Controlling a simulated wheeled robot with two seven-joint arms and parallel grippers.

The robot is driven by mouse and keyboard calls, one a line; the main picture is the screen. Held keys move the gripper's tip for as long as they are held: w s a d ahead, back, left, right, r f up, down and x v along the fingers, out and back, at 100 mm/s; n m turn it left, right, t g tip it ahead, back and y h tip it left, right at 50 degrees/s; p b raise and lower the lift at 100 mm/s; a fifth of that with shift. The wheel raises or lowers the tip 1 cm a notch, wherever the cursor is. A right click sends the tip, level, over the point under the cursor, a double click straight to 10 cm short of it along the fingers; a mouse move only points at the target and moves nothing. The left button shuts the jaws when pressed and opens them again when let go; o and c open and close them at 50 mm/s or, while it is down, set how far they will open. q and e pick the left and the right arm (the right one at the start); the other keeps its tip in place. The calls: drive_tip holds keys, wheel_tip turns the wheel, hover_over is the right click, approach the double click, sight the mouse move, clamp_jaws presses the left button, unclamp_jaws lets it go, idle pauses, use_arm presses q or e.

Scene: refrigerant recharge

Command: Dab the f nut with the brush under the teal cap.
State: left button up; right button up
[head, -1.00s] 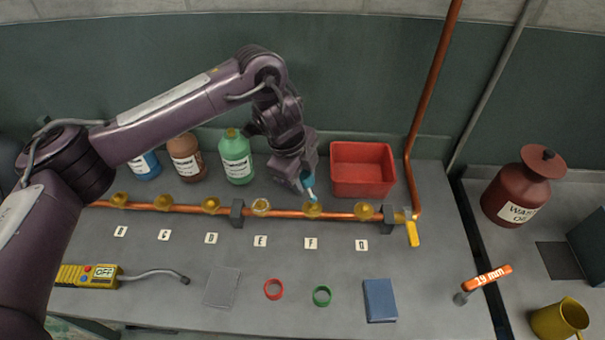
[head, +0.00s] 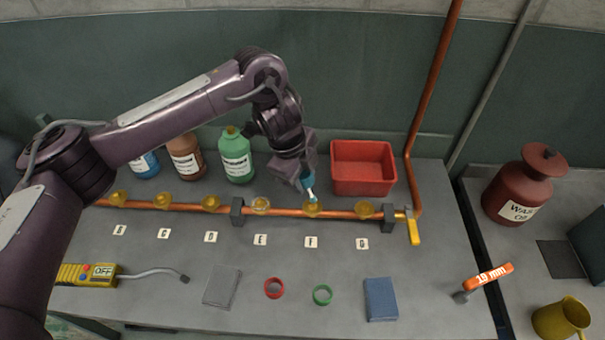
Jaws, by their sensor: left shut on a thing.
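The f nut (head: 312,210) is a brass nut on the copper pipe (head: 285,212), behind the tag marked F (head: 311,242). My left gripper (head: 306,176) is shut on the teal cap (head: 308,184), just above the pipe. A pale brush (head: 312,196) points down from the cap. Its tip is at or just above the top of the f nut; I cannot tell whether they touch. My right gripper is not in view.
Other brass nuts, such as the one at E (head: 261,206) and one at the right (head: 364,210), flank it. A red bin (head: 362,168) stands close behind, right of the gripper. A green bottle (head: 236,157) stands left. Rings and a blue pad (head: 380,299) lie in front.

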use_arm(q)
drive_tip(key=shift+f, duration=0.35)
idle(1.0)
idle(0.3)
drive_tip(key=shift+r+p, duration=0.3)
drive_tip(key=shift+r, duration=0.05)
drive_tip(key=p+v, duration=0.2)
drive_tip(key=d+p+v, duration=0.1)
drive_tip(key=p+v, duration=0.3)
drive_tip(key=shift+w+d+r, duration=0.1)
drive_tip(key=shift+w+r, duration=0.2)
drive_tip(key=shift+w, duration=0.05)
drive_tip(key=shift+f, duration=0.1)
